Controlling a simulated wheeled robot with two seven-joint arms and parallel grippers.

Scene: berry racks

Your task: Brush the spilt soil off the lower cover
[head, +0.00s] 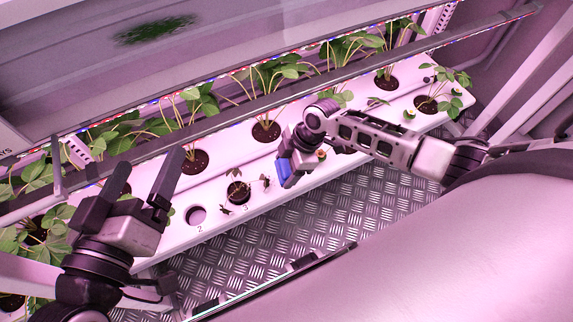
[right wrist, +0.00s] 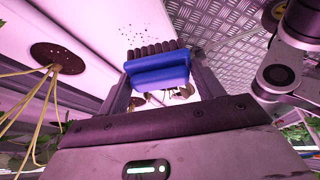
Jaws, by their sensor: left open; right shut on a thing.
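The lower cover (head: 222,165) is a long white panel with round holes, some with plants in them. Spilt soil (right wrist: 146,36) shows in the right wrist view as small dark specks on the cover, beyond the bristles. I cannot make it out in the head view. My right gripper (head: 287,168) is shut on a blue brush (head: 283,172) over the cover. In the right wrist view the blue brush (right wrist: 158,70) sits between the fingers, its dark bristles pointing at the specks. Whether the bristles touch the cover I cannot tell. My left gripper (head: 148,172) is open and empty, over the left part.
A small wilted plant (head: 237,190) stands in a hole beside an empty hole (head: 196,215). A metal tread-plate floor (head: 300,215) lies in front.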

